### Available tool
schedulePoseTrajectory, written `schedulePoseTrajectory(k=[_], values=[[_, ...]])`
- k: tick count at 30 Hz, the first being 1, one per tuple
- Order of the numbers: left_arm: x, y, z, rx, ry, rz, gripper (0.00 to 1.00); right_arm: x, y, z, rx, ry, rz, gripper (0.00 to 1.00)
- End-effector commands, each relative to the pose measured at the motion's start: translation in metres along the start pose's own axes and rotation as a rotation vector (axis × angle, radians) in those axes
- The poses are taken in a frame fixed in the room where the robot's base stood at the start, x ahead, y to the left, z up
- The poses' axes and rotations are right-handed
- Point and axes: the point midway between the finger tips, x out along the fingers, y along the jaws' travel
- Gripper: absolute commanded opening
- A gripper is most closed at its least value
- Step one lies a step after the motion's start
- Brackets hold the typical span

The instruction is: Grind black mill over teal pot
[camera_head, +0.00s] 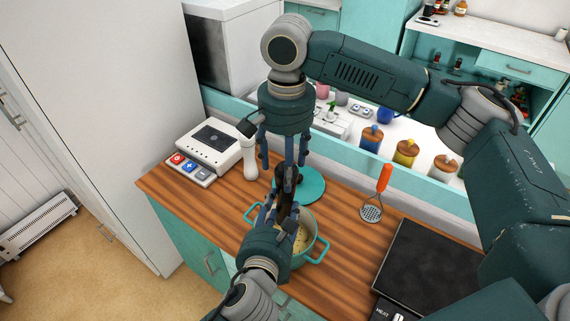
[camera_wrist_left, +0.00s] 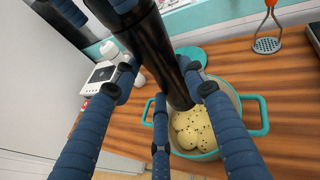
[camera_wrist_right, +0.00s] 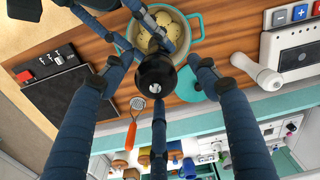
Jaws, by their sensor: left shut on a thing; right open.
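The black mill (camera_head: 287,180) is held above the teal pot, tilted in the left wrist view (camera_wrist_left: 158,45), its lower end over the pot. My left gripper (camera_head: 283,207) is shut on the mill's body. My right gripper (camera_head: 283,150) is open above the mill, its fingers spread around the mill's round black top (camera_wrist_right: 157,72) in the right wrist view; I cannot tell whether they touch it. The teal pot (camera_head: 318,252) stands on the wooden counter and holds several pale potatoes (camera_wrist_left: 192,130) with dark specks on them. Grippers and mill hide part of the pot in the head view.
A teal lid (camera_head: 314,188) lies beside the pot. A white mill (camera_head: 249,158) stands left, by a white device (camera_head: 213,142) with coloured buttons. An orange-handled masher (camera_head: 384,178) and a black hob (camera_head: 432,265) are to the right. Several lidded jars (camera_head: 405,153) stand behind.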

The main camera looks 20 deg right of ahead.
Motion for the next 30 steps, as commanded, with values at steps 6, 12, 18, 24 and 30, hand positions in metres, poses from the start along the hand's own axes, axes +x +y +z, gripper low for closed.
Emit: schedulePoseTrajectory(k=[6, 12, 18, 24, 30], values=[[0.000, 0.001, 0.002, -0.001, -0.003, 0.002, 0.06, -0.009, 0.000, 0.000, -0.001, 0.000, 0.001, 0.60], [0.001, 0.002, 0.002, -0.001, -0.004, 0.003, 0.06, -0.047, -0.001, 0.000, -0.001, 0.000, -0.002, 0.60], [0.001, 0.002, 0.002, -0.001, -0.004, 0.004, 0.06, -0.089, -0.001, 0.000, 0.000, 0.002, -0.002, 0.60], [0.001, 0.002, 0.002, -0.001, -0.004, 0.004, 0.06, -0.114, 0.000, -0.001, 0.000, 0.001, 0.000, 0.60], [0.001, 0.002, 0.002, -0.001, -0.004, 0.004, 0.06, -0.120, 0.000, -0.001, 0.000, 0.000, 0.001, 0.60]])
